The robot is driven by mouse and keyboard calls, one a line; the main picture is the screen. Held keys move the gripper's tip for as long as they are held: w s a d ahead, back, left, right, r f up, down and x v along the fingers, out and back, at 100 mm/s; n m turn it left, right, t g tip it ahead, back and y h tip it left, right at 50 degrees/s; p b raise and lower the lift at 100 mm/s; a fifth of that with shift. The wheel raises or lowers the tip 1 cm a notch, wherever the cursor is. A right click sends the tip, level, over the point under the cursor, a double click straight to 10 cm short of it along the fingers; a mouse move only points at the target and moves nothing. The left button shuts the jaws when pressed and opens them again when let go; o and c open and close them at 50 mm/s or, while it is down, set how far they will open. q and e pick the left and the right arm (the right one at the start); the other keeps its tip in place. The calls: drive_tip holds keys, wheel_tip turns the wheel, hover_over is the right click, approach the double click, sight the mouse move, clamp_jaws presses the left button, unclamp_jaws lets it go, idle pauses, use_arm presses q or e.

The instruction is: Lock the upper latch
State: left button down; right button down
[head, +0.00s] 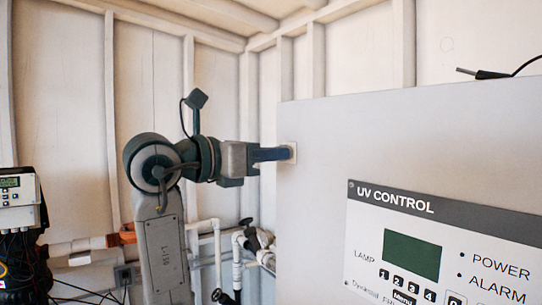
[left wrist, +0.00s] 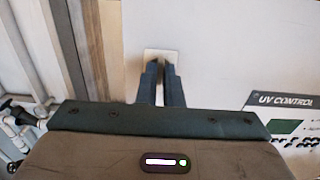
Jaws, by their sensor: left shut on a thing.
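The upper latch shows as a small pale plate (head: 292,151) on the left edge of the grey UV control cabinet (head: 330,128). My left gripper (head: 278,153) reaches it from the left, with its blue fingers at the plate. In the left wrist view the gripper (left wrist: 161,67) has its two fingertips close together, over the latch plate (left wrist: 150,54). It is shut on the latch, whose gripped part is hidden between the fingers. My right gripper is not in view.
The cabinet front has a UV CONTROL panel (head: 430,245) with a dark green screen. White pipes (head: 205,226) and valves stand below and behind my left arm. A meter box (head: 18,198) with cables is at the far left. A dark cable (head: 492,73) lies on top of the cabinet.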

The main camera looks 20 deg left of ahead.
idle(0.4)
use_arm(q)
drive_tip(key=c, duration=1.6)
unclamp_jaws()
drive_tip(key=shift+b+v, duration=2.4)
drive_tip(key=shift+v, duration=3.05)
